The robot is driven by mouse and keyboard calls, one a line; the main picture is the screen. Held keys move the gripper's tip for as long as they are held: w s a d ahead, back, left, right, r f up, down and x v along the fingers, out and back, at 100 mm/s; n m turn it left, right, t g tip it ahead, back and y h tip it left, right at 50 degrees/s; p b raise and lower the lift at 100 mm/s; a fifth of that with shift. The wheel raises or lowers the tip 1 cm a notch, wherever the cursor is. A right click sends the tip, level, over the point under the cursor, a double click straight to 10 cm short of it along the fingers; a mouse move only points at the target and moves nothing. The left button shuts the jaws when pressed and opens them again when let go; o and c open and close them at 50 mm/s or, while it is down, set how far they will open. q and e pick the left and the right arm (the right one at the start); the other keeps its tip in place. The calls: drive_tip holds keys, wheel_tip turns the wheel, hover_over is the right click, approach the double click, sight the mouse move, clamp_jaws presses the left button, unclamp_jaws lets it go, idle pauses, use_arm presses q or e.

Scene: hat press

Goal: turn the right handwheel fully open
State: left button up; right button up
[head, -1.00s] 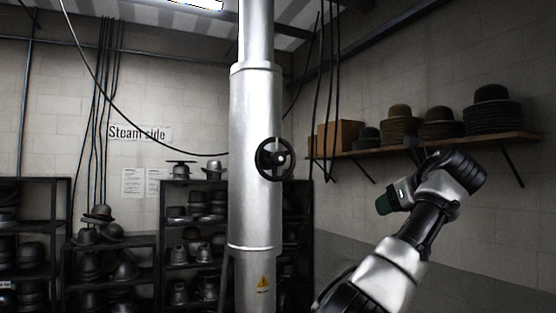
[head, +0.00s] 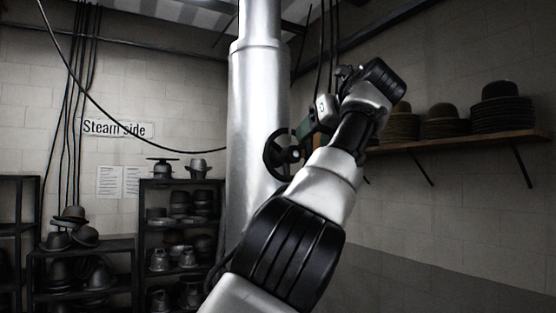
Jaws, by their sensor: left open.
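One black handwheel (head: 271,153) with a spoked rim is mounted on the silver column (head: 252,110). It is the only handwheel in view; whether it is the right one I cannot tell. My left gripper (head: 303,131) is at the wheel's upper right side, with its dark green end close to the rim. It is open, and it overlaps the wheel's right edge in the picture, so I cannot tell whether it touches. The wheel's right side is partly hidden by my gripper and arm. My right gripper is not in view.
Dark racks with several hats (head: 180,203) stand behind at the left, below a "Steam side" sign (head: 117,128). A wooden wall shelf (head: 470,141) with stacked hats is at the right. Dark cables hang at the left and right of the column.

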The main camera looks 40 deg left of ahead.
sight(296, 152)
use_arm(q)
drive_tip(key=shift+x, duration=0.85)
drive_tip(key=x, duration=0.2)
drive_tip(key=shift+a+f, duration=0.2)
drive_tip(key=shift+a, duration=0.05)
drive_tip(key=x, duration=0.5)
drive_tip(key=shift+r, duration=0.1)
drive_tip(key=shift+s+d+r, duration=0.1)
drive_tip(key=shift+d, duration=0.25)
drive_tip(key=shift+c, duration=0.8)
drive_tip(key=c, duration=0.5)
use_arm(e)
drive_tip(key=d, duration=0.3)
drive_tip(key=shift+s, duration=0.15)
